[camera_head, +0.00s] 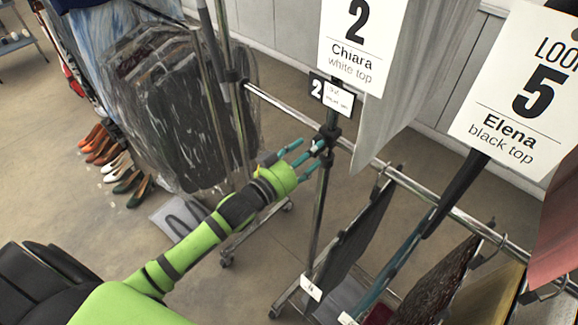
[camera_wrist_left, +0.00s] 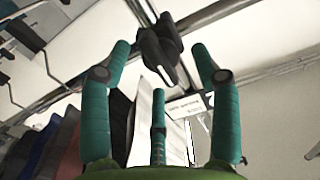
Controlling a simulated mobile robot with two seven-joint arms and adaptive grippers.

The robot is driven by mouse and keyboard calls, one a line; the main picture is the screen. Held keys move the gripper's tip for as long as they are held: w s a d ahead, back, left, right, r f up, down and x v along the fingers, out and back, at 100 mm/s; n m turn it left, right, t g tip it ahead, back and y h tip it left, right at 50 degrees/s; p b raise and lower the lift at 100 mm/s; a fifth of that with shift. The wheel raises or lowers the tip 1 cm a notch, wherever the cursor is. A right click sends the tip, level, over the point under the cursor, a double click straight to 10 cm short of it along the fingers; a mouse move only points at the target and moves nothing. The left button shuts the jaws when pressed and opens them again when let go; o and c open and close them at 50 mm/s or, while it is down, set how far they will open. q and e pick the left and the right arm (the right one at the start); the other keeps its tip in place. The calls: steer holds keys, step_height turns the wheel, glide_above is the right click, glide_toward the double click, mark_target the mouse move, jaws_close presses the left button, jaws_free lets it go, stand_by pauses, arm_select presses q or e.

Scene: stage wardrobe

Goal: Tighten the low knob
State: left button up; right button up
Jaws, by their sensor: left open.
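The rack's upright post (camera_head: 321,195) carries a black clamp (camera_head: 331,131) where the chrome rail meets it, just below the small number 2 tag. In the left wrist view a black lobed knob (camera_wrist_left: 158,50) shows ahead, near the top middle. My left gripper (camera_head: 304,156) has green-teal fingers and reaches the post from the left, close by the clamp. In the left wrist view its fingers (camera_wrist_left: 160,72) are spread, with the knob between and beyond the two outer tips. I see no clear contact. My right gripper is not in view.
The chrome rail (camera_head: 440,205) runs to the lower right with hanging garments. Large cards for Chiara (camera_head: 360,45) and Elena (camera_head: 520,100) hang near the post. A plastic-covered clothes rack (camera_head: 185,110) stands behind. Shoes (camera_head: 127,182) line the floor at left.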

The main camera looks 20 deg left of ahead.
arm_select(q)
steer(key=v, duration=0.9)
